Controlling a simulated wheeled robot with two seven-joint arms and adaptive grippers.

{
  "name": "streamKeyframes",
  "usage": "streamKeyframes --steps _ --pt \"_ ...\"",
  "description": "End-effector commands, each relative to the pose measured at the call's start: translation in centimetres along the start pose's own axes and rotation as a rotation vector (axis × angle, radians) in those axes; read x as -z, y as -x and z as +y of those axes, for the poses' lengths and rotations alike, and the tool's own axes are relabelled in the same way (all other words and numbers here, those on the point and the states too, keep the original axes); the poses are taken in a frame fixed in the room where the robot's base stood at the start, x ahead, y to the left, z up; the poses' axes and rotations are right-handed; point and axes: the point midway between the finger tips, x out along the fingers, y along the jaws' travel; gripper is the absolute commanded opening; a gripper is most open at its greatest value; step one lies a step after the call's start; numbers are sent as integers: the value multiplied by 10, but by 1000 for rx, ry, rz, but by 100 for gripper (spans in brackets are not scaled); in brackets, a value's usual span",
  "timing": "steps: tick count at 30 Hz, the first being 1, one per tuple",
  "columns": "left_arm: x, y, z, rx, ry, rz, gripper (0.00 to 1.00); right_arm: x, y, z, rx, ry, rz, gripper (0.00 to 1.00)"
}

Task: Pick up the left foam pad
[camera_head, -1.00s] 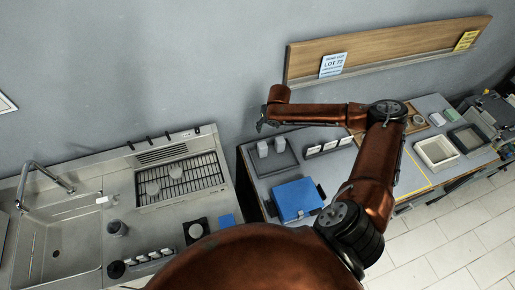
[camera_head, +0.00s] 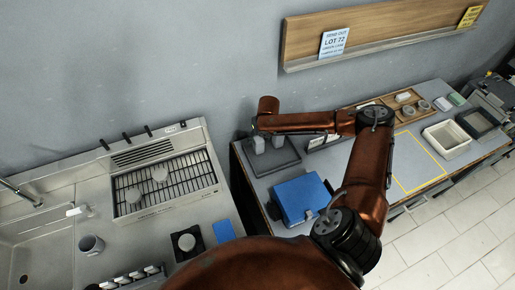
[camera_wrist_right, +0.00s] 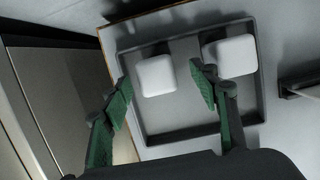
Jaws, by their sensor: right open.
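Two pale foam pads sit in a dark grey tray (camera_head: 287,162). The left foam pad (camera_head: 258,146) also shows in the right wrist view (camera_wrist_right: 155,75), and the right foam pad (camera_head: 277,142) shows there too (camera_wrist_right: 234,58). My right gripper (camera_head: 256,131) is above the left end of the tray, close over the left pad. In the wrist view its green-lined fingers (camera_wrist_right: 162,98) are open, with the left pad between and just beyond them. The right finger lies close to the gap between the two pads. My left gripper is not in view.
A blue box (camera_head: 300,198) lies in front of the tray. A metal sink counter (camera_head: 130,225) with a wire rack (camera_head: 165,187) stands to the left, across a gap. A white bin (camera_head: 447,139) and a dark tray (camera_head: 479,124) are farther right. The wall rises behind.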

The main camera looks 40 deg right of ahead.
Motion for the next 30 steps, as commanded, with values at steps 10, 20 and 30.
streamKeyframes --steps 10,20,30 --pt "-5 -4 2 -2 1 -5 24 0 -37 3 -1 0 2 55" --pt "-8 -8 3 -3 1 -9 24 -2 -76 4 1 0 1 55" --pt "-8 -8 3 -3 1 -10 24 -2 -76 4 1 1 1 48"
